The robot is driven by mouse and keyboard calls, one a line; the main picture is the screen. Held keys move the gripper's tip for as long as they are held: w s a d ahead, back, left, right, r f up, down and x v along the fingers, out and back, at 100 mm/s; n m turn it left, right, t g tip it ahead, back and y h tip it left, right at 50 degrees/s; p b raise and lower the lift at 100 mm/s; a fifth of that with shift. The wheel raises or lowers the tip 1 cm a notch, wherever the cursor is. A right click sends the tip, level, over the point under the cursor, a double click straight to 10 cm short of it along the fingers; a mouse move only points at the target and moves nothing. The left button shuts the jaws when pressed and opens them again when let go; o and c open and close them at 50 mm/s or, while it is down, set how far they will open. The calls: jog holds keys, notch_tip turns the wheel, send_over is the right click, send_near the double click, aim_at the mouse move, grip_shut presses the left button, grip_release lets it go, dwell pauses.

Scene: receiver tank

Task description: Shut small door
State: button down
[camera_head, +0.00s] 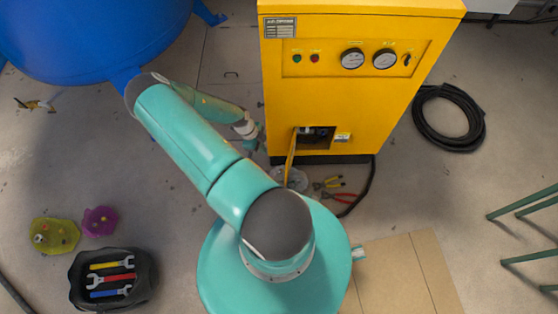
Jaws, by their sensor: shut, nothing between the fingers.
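The yellow cabinet (350,85) stands at the top centre with a small square opening (318,138) low in its front. The small door (290,158) is a thin yellow panel seen nearly edge-on at the left side of this opening. It stands open, sticking out from the cabinet front. My gripper (258,138) is just left of the door, by the cabinet's lower left edge. It shows small and partly hidden; it is shut and empty. I cannot tell whether it touches the door. Dark fittings show inside the opening.
Pliers (330,183) and a round grey plate (292,178) lie on the floor below the door. A black cable (362,188) runs from the cabinet. A blue tank (95,35) stands upper left, a coiled hose (448,112) right, a tool bin (72,280) lower left.

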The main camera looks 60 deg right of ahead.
jog(key=shift+s+d+f, duration=0.3)
jog(key=shift+s+f, duration=0.95)
jog(key=shift+f, duration=0.3)
jog(key=shift+s+d+f, duration=0.25)
jog(key=shift+s+f, duration=1.05)
jog(key=shift+f, duration=0.25)
jog(key=shift+s+d+f, duration=0.3)
jog(key=shift+s+f, duration=0.95)
jog(key=shift+f, duration=0.3)
jog(key=shift+s, duration=0.1)
